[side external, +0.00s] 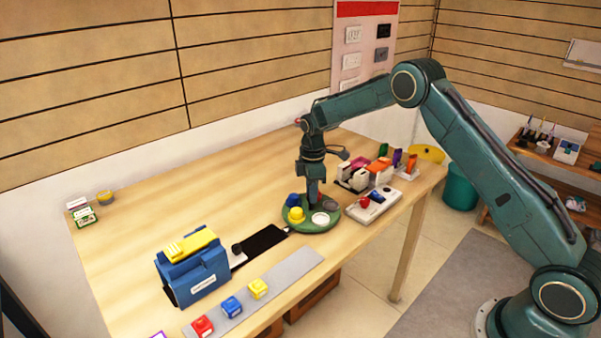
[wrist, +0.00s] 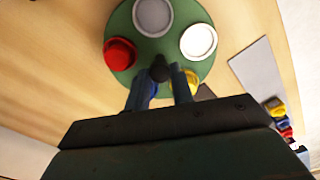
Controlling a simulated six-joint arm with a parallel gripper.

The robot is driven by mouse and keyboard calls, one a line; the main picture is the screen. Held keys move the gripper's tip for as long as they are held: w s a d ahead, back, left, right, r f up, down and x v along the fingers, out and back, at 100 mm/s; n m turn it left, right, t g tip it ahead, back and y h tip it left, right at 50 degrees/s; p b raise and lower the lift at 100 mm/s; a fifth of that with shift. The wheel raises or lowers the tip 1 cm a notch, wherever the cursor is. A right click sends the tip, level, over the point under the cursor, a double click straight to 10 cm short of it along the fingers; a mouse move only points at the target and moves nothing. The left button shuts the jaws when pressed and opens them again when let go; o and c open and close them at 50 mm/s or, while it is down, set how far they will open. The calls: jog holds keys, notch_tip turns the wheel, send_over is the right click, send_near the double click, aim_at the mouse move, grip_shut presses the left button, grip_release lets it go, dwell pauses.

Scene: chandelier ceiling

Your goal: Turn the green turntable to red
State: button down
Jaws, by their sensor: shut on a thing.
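The green turntable (side external: 309,226) stands on the wooden table, and it also shows in the wrist view (wrist: 173,47). It bears a blue piece (side external: 292,200), a yellow piece (side external: 297,214) and pale round discs, one (side external: 320,218) near its front right edge. In the wrist view a red piece (wrist: 119,54) sits at the turntable's left, with two pale discs (wrist: 152,14) (wrist: 199,41) at the top and right. My gripper (side external: 313,198) points down over the middle of the turntable. In the wrist view its fingers (wrist: 160,78) are shut on the dark central knob (wrist: 159,67). The fingers partly hide the blue and yellow pieces.
A white switch panel (side external: 372,205) lies close right of the turntable, with an organiser (side external: 356,178) behind it. A blue box with a yellow top (side external: 195,270) stands at front left. Red, blue and yellow blocks (side external: 231,306) sit on a grey strip.

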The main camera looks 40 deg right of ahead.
jog(key=shift+n, duration=10.5)
jog(key=c, duration=1.2)
grip_release()
